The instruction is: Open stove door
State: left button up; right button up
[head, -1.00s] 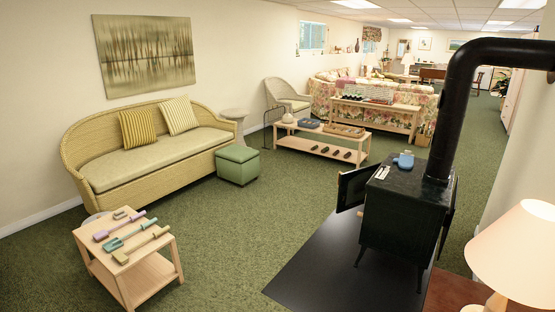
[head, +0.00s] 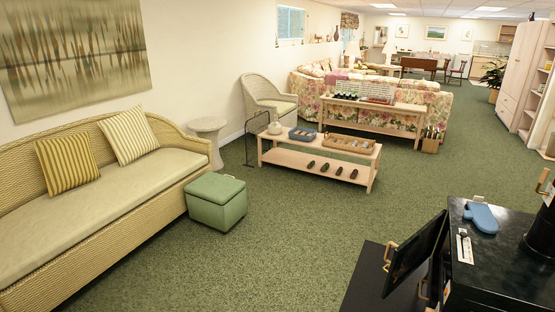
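The black stove (head: 500,255) stands at the lower right, cut off by the picture's edges. Its dark stove door (head: 418,252) is a flat panel standing out at an angle from the stove's left side, so it appears at least partly open. A tan handle (head: 390,253) is on the door's left side, and another tan handle (head: 422,290) shows lower, near the stove body. The stove's opening and inside are hidden from this angle. Neither of my grippers is in view.
A blue mitt-like item (head: 481,217) and a small white-and-dark object (head: 464,247) lie on the stove top. A black floor pad (head: 365,280) lies under the stove. Green carpet (head: 290,235) is clear between the stove and the green ottoman (head: 216,200). A low wooden table (head: 320,165) stands behind.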

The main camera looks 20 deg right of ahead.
aim_at(407, 258)
jog(key=i, duration=0.6)
jog(key=i+z, duration=0.15)
jog(key=i, duration=0.4)
jog(key=i+j, duration=0.15)
jog(key=i, duration=0.45)
jog(key=i+j+z, duration=0.1)
jog(key=i, duration=0.45)
jog(key=i+j, duration=0.1)
jog(key=i, duration=0.5)
jog(key=i+z, duration=0.15)
jog(key=z, duration=2.65)
jog(key=i+j+u, duration=0.1)
jog(key=i, duration=0.25)
jog(key=i+j+u, duration=0.15)
jog(key=i+j, duration=0.05)
jog(key=i, duration=0.1)
